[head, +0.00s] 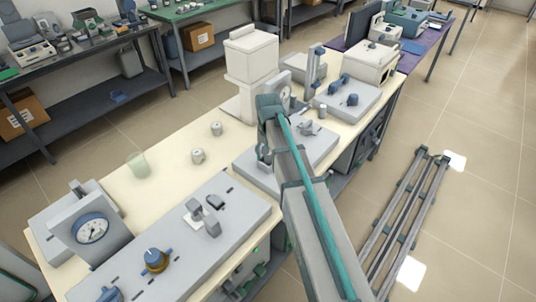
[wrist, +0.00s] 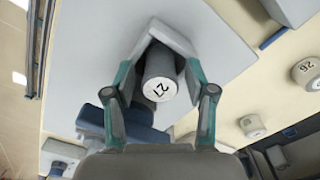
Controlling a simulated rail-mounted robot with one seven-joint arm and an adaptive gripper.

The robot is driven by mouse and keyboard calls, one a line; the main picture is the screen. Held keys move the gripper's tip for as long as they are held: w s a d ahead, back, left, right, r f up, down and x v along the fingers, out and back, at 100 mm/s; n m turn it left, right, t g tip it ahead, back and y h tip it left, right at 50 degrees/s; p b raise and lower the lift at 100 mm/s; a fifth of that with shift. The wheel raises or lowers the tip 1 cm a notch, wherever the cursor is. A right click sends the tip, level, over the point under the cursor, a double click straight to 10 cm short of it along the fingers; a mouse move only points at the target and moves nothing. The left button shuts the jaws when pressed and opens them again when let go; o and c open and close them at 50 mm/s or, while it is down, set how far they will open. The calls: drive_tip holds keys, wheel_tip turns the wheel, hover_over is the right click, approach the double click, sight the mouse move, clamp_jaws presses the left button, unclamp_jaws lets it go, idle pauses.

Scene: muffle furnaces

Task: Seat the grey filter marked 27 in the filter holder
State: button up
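The grey filter marked 27 (wrist: 160,82) is a short cylinder with a pale face, between the fingers of my gripper (wrist: 170,42) in the wrist view. The fingers close around its sides and appear to grip it. A pale grey plate lies behind it; I cannot tell whether the filter touches the plate. In the head view my gripper (head: 264,152) is small and partly hidden at the end of my arm, over the middle grey base plate (head: 318,146). The filter does not show clearly there. I cannot pick out the filter holder with certainty in either view.
Two other filters (head: 197,156) (head: 216,128) stand on the cream bench; one reads 26 (wrist: 307,72) in the wrist view. A gauge unit (head: 92,230) and a plate with a blue knob (head: 155,260) are front left. A white furnace-like block (head: 250,55) stands behind.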

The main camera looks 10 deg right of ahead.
drive_tip(key=shift+r, duration=0.1)
wheel_tip(320, 180, up, 12)
idle(0.8)
